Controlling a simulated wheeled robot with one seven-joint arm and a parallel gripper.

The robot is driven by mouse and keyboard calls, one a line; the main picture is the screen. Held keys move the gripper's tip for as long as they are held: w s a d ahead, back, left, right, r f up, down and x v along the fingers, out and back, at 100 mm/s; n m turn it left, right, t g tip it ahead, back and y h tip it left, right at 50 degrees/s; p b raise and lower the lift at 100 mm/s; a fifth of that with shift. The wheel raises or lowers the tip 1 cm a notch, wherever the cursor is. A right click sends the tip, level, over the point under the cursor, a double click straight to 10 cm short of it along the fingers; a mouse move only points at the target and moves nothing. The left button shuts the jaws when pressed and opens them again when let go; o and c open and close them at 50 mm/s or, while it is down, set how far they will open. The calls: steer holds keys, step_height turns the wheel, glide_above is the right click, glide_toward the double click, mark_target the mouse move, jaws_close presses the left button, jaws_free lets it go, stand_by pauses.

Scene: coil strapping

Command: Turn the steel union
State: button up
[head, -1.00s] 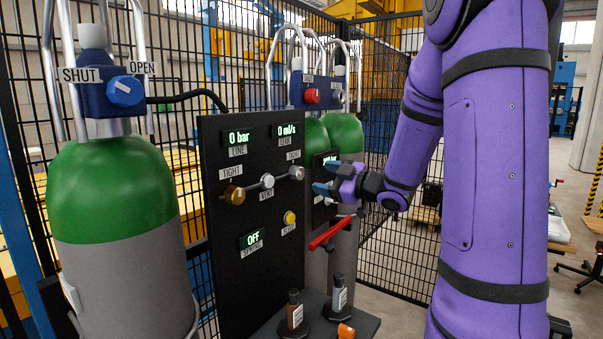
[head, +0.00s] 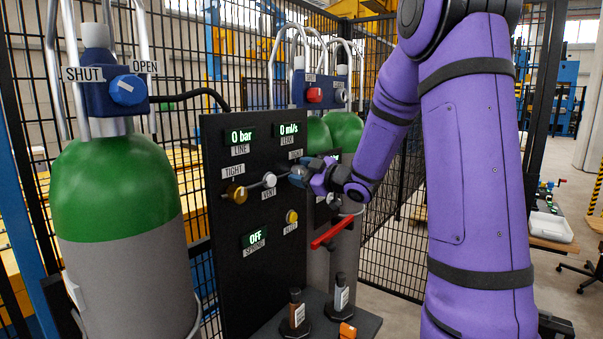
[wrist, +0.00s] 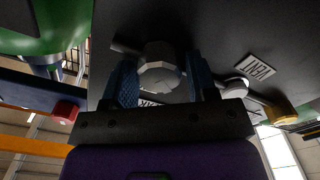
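The steel union is a silver hex nut (wrist: 160,68) on the black panel (head: 222,285). In the wrist view it sits between the two blue fingers of my gripper (wrist: 163,82), which is open around it. Each finger is close beside the nut, and I cannot make out firm contact. In the head view my gripper (head: 300,173) is at the right end of the panel's pipe row and hides most of the union. A brass union (head: 236,194) is at the row's left end, under a TIGHT label; it also shows in the wrist view (wrist: 284,112).
The silver vent knob (head: 269,180) lies between the unions, close to my fingers. Two small bottles stand on the shelf (head: 318,328). A green-topped cylinder (head: 115,190) stands left.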

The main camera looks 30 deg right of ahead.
steer(key=c, duration=0.6)
steer(key=shift+m, duration=0.3)
steer(key=m, duration=0.6)
steer(key=shift+d, duration=0.1)
steer(key=m, duration=0.6)
steer(key=shift+w+d, duration=0.1)
steer(key=o, duration=0.9)
steer(key=shift+o, duration=0.2)
